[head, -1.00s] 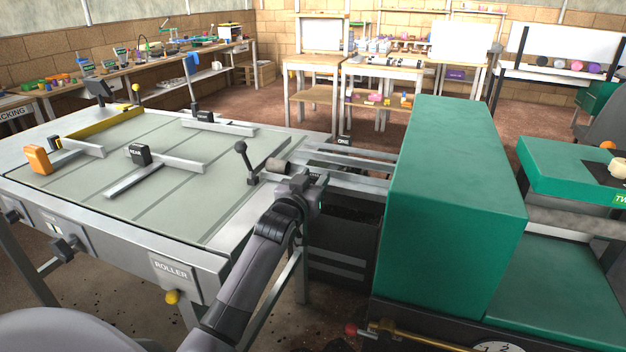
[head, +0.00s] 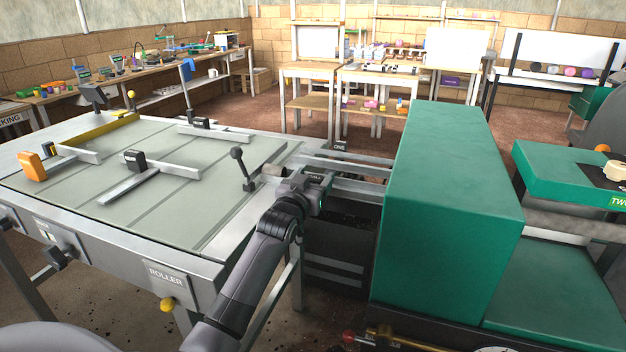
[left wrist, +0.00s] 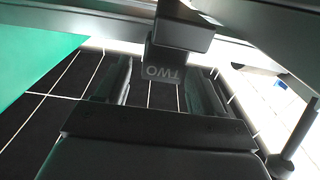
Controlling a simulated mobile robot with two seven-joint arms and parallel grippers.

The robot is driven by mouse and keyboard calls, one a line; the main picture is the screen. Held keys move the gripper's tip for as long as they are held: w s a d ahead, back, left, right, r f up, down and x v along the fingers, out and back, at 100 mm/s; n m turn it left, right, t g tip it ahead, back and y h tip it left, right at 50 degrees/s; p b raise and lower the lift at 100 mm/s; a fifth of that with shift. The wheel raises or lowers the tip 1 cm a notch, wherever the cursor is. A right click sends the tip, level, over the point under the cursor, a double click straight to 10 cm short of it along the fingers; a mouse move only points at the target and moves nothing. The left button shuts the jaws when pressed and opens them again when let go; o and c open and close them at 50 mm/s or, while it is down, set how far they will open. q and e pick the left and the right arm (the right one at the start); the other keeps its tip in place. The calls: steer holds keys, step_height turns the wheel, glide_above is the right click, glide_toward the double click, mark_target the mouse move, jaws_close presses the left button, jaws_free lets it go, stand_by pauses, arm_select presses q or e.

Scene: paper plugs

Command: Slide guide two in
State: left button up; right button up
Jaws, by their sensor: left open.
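Guide two shows in the left wrist view as a dark block marked TWO (left wrist: 165,72), its lettering upside down, under a grey metal bar. My left gripper (left wrist: 158,88) is open, with one finger on each side of the block in that view. I cannot tell whether either finger touches it. In the head view my left gripper (head: 311,190) is at the near end of the metal rails between the grey table and the green housing, and it hides most of guide two. My right gripper is not in view.
The large green housing (head: 440,210) stands close to the right of my left arm. The grey table (head: 225,240) with bars and a black-knobbed lever (head: 241,165) lies to the left. A marker ONE (head: 340,146) stands by the farther rail. A dark bin (head: 338,262) sits below.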

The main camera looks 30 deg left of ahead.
arm_select(q)
steer(key=v, duration=0.7)
steer(key=shift+f, duration=0.1)
stand_by(0.5)
steer(key=s+d+f+m+g+h, duration=0.2)
steer(key=s+d+f, duration=0.6)
steer(key=s+f, duration=0.5)
steer(key=s+d+f+m+g+h, duration=0.3)
steer(key=s+d+f, duration=0.6)
steer(key=s+f, duration=0.4)
steer(key=shift+s+d+g+h+p, duration=0.4)
steer(key=shift+s+g+h, duration=0.4)
steer(key=shift+s+g, duration=0.25)
